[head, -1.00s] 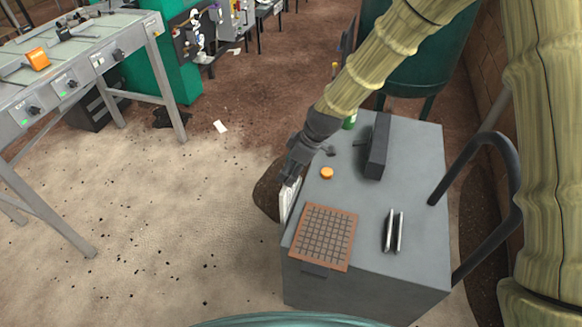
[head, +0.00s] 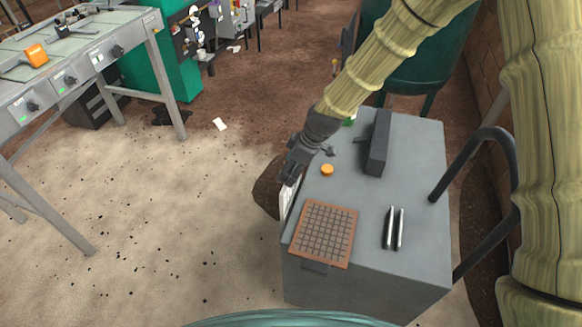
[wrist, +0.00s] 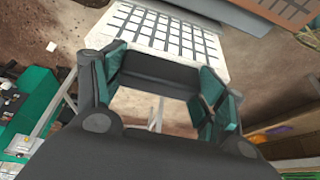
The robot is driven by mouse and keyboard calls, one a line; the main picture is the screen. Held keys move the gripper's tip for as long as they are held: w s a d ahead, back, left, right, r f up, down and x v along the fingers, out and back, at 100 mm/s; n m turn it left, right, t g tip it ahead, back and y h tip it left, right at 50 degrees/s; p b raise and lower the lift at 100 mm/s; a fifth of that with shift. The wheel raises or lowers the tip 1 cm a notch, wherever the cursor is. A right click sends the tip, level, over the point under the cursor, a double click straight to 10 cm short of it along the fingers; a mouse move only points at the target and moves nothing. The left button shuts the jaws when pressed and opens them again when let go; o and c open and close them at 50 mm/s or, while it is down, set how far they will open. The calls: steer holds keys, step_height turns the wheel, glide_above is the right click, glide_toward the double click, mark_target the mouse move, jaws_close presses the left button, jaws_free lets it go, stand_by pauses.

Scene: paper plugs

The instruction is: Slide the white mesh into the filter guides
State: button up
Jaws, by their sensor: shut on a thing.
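The white mesh (head: 288,199) hangs from my gripper (head: 291,174) beside the left edge of the grey cart top. It looks upright and edge-on in the head view, with its lower part hidden. In the wrist view the mesh (wrist: 168,28) shows as a white panel with a dark grid beyond my gripper (wrist: 160,78), whose fingers are shut on it. The exact contact is hard to see. The filter guides (head: 394,228) look like two parallel silvery rails standing on the right front of the cart, apart from the mesh.
A copper-coloured mesh (head: 323,233) lies on the front left of the grey cart (head: 345,184). An orange cap (head: 327,169) and a dark grey block (head: 379,143) are farther back. A black handle (head: 510,180) curves along the right side. The cart top between cap and guides is clear.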

mark_target(290, 191)
step_height(290, 191, down, 10)
steer(key=b, duration=0.4)
steer(key=shift+r+b, duration=0.15)
steer(key=shift+b, duration=0.15)
stand_by(4.7)
steer(key=o, duration=1.5)
steer(key=shift+c, duration=0.2)
steer(key=shift+r, duration=0.15)
steer(key=shift+r+p, duration=1.75)
steer(key=shift+r, duration=0.9)
